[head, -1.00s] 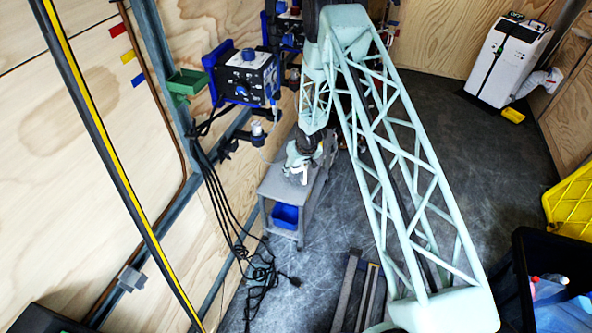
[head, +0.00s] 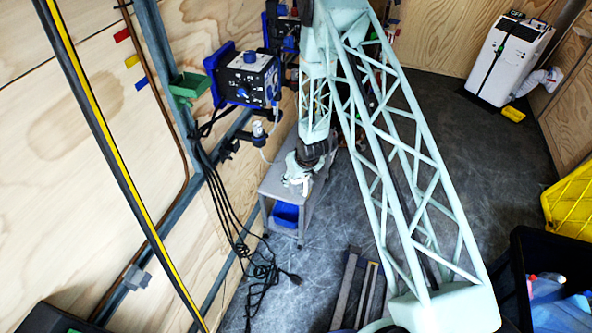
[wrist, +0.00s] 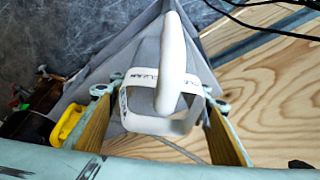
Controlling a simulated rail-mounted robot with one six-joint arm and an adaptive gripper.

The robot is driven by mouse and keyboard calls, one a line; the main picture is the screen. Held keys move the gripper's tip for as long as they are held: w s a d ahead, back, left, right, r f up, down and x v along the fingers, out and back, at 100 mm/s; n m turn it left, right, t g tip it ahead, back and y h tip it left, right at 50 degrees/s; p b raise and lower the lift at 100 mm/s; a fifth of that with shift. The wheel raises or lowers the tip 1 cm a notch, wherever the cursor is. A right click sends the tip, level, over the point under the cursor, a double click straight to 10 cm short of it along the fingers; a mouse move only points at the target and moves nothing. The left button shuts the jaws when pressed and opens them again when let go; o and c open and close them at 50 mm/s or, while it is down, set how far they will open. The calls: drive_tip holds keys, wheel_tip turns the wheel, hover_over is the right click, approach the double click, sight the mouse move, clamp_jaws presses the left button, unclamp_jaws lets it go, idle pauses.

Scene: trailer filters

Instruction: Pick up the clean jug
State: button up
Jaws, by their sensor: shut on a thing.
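In the head view my gripper (head: 299,172) is over the grey bench (head: 272,183) by the left wall, and the jug shows only as a small white shape there.
A blue bin (head: 286,215) sits on the bench's lower shelf. A boxed pump unit (head: 247,78) and a green tray (head: 189,85) are on the wall, with black cables (head: 222,195) hanging down.

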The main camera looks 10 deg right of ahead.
sight(295, 190)
drive_tip(key=s, duration=0.2)
drive_tip(key=s+a, duration=0.1)
drive_tip(key=s, duration=0.3)
drive_tip(key=shift+s+a+r+p, duration=0.2)
drive_tip(key=shift+a+r+p, duration=0.1)
drive_tip(key=shift+r+p, duration=0.05)
